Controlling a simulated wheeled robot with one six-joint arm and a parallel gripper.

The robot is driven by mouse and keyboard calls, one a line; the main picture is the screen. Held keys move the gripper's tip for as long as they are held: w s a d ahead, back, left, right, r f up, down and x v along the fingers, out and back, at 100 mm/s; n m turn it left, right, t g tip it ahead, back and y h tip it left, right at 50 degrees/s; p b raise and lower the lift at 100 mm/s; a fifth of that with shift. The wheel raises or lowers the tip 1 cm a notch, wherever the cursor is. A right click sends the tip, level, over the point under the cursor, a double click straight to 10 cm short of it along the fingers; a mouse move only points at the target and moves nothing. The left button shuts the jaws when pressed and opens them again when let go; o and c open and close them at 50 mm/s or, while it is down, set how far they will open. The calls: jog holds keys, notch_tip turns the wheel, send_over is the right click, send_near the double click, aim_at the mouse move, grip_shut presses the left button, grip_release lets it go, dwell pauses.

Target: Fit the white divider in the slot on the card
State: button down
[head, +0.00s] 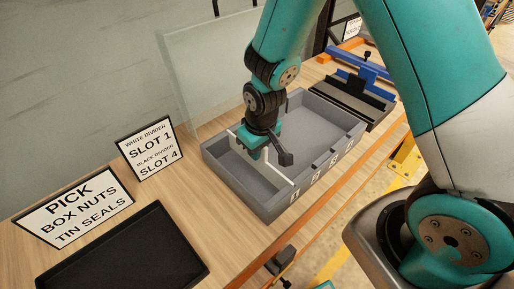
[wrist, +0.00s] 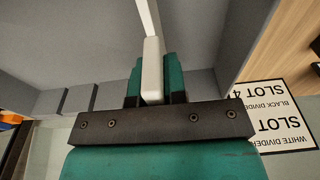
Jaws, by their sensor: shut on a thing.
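My gripper (head: 258,150) is shut on the white divider (head: 282,174) inside the grey tray (head: 235,187), near its left end. The divider runs across the tray, and its near end is by the front wall close to the label 1. I cannot tell whether its ends sit in the slots. In the wrist view the white divider (wrist: 152,65) is between the teal fingers (wrist: 152,85). The card (head: 150,148) stands behind the tray's left end and reads white divider slot 1, black divider slot 4.
A black tray (head: 125,255) lies at front left, with a pick sign (head: 75,208) behind it. A black and blue rack (head: 350,98) stands right of the grey tray. A clear panel (head: 205,75) rises behind. The right part of the grey tray is empty.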

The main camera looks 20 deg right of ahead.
jog(key=shift+f+b, duration=0.3)
jog(key=shift+f, duration=0.2)
jog(key=c, duration=1.1)
grip_release()
jog(key=shift+r, duration=0.1)
notch_tip(320, 180, up, 17)
jog(key=s, duration=0.2)
jog(key=shift+d+b, duration=0.35)
jog(key=shift+b, duration=0.05)
jog(key=shift+r, duration=0.1)
jog(key=s+a+r+n+y, duration=0.1)
jog(key=s+a+r+y, duration=0.1)
jog(key=s, duration=0.6)
jog(key=s+a+r+n+g+y, duration=0.1)
jog(key=s+a+r+n, duration=0.1)
jog(key=s, duration=0.6)
jog(key=shift+s+a+r+y, duration=0.3)
jog(key=shift+a+r+y, duration=0.1)
jog(key=shift+a+r, duration=0.3)
